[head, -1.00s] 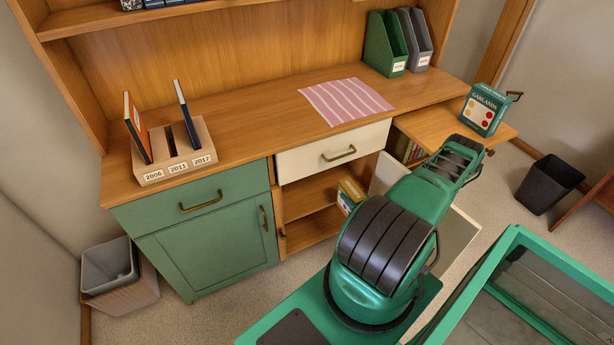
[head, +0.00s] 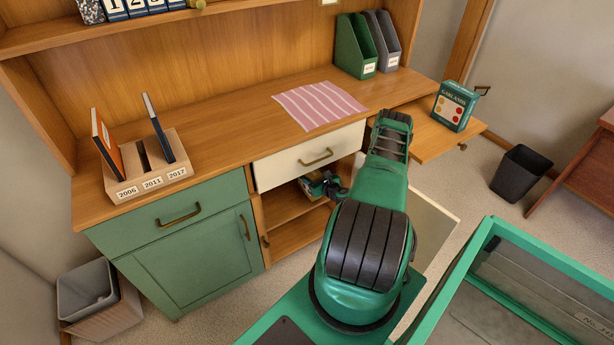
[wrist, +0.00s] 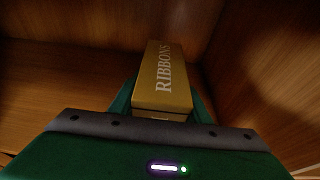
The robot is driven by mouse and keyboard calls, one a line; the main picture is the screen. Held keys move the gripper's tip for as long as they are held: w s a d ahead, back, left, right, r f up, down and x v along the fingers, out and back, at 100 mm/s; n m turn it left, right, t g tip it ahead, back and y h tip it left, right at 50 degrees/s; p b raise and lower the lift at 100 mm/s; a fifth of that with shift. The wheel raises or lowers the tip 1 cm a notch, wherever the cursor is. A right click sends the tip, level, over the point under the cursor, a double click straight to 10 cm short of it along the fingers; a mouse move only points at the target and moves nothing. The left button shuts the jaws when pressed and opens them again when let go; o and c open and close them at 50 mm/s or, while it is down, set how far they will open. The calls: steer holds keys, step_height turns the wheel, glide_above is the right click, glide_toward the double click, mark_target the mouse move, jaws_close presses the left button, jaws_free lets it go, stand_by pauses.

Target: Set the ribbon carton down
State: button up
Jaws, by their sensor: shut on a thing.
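The ribbon carton (wrist: 165,80) is a mustard-yellow box with "RIBBONS" on its face, seen in the wrist view inside a wooden compartment. My gripper (wrist: 160,108) is shut on its near end. In the head view my gripper (head: 332,187) is at the open shelf compartment (head: 290,206) below the cream drawer. Only a small part of the carton shows there, and my arm covers much of the opening. I cannot tell whether the carton touches the shelf board.
A cream drawer (head: 308,155) is above the opening, and a pale open door panel (head: 436,222) is at its right. A garlands carton (head: 454,106) stands on the pull-out board (head: 425,145). A striped cloth (head: 318,105) lies on the desktop. A dark bin (head: 521,172) stands right.

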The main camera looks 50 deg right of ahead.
steer(key=shift+x, duration=0.75)
steer(key=shift+f, duration=0.1)
steer(key=o, duration=1.3)
steer(key=v, duration=1.2)
